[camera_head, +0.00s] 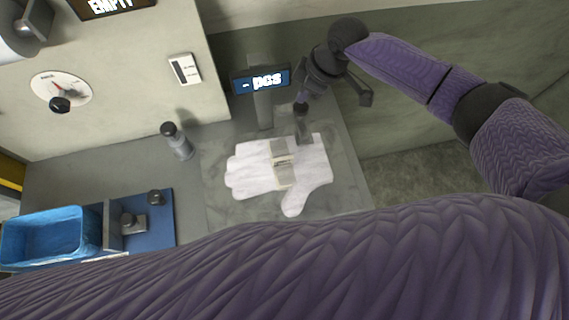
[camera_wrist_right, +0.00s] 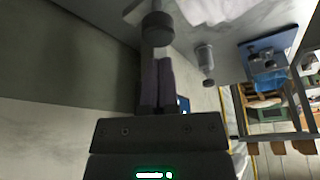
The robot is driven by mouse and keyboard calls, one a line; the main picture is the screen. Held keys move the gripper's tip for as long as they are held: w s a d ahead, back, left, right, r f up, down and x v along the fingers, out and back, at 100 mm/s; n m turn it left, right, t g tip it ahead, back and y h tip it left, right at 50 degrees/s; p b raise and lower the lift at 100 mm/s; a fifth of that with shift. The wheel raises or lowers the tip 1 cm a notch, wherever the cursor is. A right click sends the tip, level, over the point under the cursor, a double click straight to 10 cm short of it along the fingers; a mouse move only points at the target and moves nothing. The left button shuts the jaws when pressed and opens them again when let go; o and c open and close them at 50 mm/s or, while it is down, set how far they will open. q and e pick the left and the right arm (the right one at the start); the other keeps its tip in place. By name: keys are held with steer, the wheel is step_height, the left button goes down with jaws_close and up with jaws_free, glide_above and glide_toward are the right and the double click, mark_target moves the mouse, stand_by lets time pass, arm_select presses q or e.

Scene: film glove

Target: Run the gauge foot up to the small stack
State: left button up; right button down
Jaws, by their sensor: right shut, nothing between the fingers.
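My right gripper (camera_head: 301,98) points down with its fingers together and empty, close above a black knob (camera_head: 301,108). The knob also shows beyond the fingertips in the right wrist view (camera_wrist_right: 157,28); I cannot tell whether they touch it. Below the knob, a small grey foot (camera_head: 304,136) is at the cuff end of a white glove shape (camera_head: 252,170), which lies flat on the grey table. A small grey stack (camera_head: 281,147) with a pale band sits in the middle of the glove, left of the foot with a narrow gap. My left gripper is out of view.
A display reading "- pcs" (camera_head: 262,80) stands behind the glove. A grey bottle with a dark cap (camera_head: 178,142) stands left of it. A blue bin (camera_head: 45,236) and a blue fixture (camera_head: 160,226) are at the left. The table between bottle and glove is clear.

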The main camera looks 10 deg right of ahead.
mark_target(303, 106)
steer(key=shift+f, duration=0.1)
stand_by(0.5)
steer(key=shift+f+b, duration=1.7)
steer(key=shift+f, duration=0.55)
steer(key=shift+f+b, duration=1.2)
steer(key=shift+f, duration=0.45)
step_height(303, 106, up, 14)
steer(key=p, duration=1.3)
steer(key=shift+p, duration=0.4)
